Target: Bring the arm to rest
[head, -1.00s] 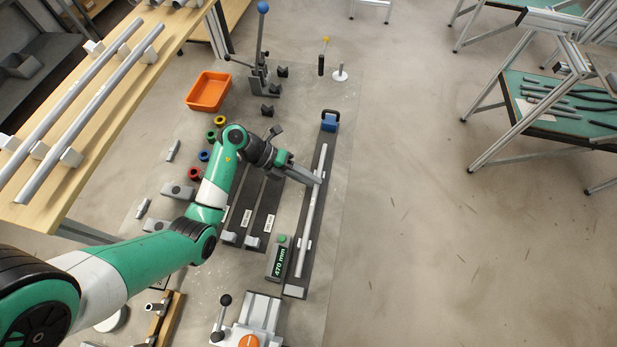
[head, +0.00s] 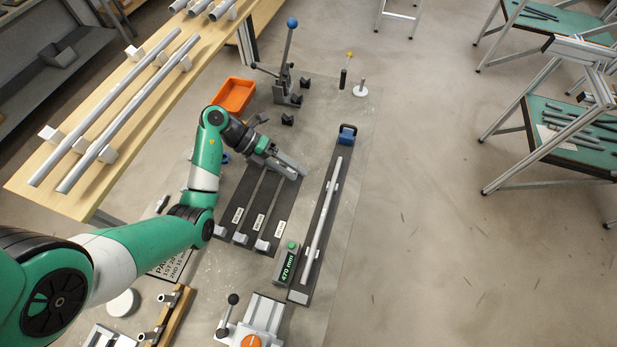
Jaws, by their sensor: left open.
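My left arm, green and white, comes in from the left and reaches over the work surface. My left gripper (head: 292,168) is open and empty, above the far ends of the dark slotted strips (head: 262,205). It is apart from the silver tube (head: 322,218), which lies to its right on a long dark measuring rail (head: 305,280). My right gripper is not in view.
A display box reading 470 mm (head: 287,266) stands beside the rail. An orange bin (head: 235,95) and a blue-knobbed lever press (head: 287,70) stand behind the arm. A wooden shelf with long tubes (head: 118,100) is at left.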

